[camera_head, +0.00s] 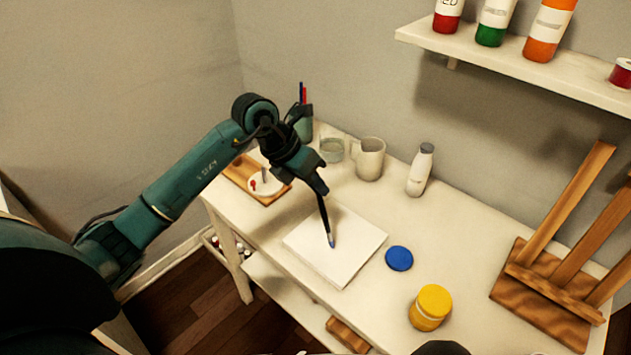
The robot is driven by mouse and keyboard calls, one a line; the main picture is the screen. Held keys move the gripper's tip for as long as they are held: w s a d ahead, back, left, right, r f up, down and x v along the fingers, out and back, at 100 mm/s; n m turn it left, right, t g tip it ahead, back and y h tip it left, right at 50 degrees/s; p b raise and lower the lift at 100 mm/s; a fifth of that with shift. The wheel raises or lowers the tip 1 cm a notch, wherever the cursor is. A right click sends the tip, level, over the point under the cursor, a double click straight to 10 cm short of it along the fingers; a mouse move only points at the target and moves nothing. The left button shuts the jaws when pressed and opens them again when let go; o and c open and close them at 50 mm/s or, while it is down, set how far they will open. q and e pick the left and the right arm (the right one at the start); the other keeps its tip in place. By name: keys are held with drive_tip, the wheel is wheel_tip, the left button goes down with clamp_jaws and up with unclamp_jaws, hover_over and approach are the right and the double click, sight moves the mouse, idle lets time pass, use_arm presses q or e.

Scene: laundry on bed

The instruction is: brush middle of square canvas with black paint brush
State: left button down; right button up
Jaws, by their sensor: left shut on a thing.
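The white square canvas (352,257) lies flat on the white table. My left gripper (322,190) is shut on the black paint brush (325,215), above the back left part of the canvas. The brush points down, slightly tilted, and its bluish tip is over the middle of the canvas. I cannot tell whether the tip touches the surface. No paint mark shows on the canvas.
A blue disc (399,258) and a yellow jar (430,307) are right of the canvas. A mug (369,158), a glass (332,150) and a white bottle (420,170) stand behind. A wooden tray (240,172) is at left, a wooden easel (550,270) at right.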

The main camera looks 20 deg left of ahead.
use_arm(q)
drive_tip(key=shift+f, duration=0.3)
use_arm(e)
drive_tip(key=shift+f, duration=0.3)
drive_tip(key=shift+s, duration=0.1)
